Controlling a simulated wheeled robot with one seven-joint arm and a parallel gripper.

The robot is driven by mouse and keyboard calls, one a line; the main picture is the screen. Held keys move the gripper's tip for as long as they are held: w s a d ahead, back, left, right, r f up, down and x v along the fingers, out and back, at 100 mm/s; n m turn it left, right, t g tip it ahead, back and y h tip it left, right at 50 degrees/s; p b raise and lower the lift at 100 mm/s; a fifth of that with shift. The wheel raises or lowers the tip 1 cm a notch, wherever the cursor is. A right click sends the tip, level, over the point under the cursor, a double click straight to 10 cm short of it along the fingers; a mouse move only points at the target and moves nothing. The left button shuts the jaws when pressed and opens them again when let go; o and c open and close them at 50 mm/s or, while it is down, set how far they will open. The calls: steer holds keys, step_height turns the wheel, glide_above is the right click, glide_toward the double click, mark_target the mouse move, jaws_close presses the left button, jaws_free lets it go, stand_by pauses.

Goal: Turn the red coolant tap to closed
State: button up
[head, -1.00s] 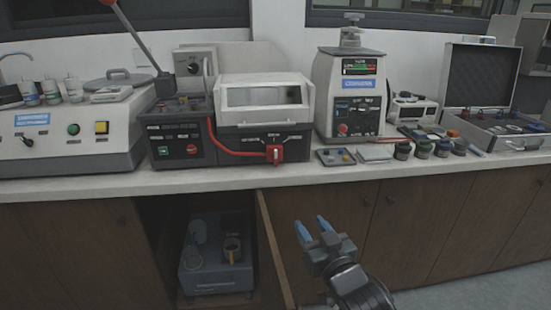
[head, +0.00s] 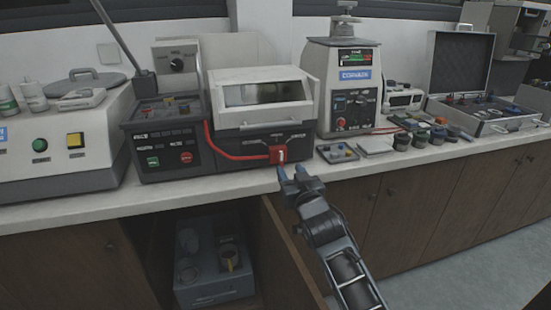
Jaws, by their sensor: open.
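The red coolant tap (head: 278,154) is on the front of the white and dark cutting machine (head: 262,105), at its lower right, with a red hose running to it from the left. Its handle looks roughly upright, and small labels above it are too small to read. My gripper (head: 291,174) is just below and slightly right of the tap, at the counter's front edge. I cannot tell whether a fingertip touches the tap.
An open cabinet door (head: 290,250) stands below the counter (head: 110,200), beside my arm. A grey tank (head: 212,280) sits inside the cabinet. A small tray (head: 338,153) and several jars lie to the right of the tap. A press (head: 340,85) stands behind them.

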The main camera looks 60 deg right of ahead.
mark_target(282, 157)
steer(key=p+x, duration=0.1)
steer(key=x, duration=0.5)
steer(key=shift+w+d, duration=0.2)
steer(key=shift+c, duration=0.2)
jaws_close()
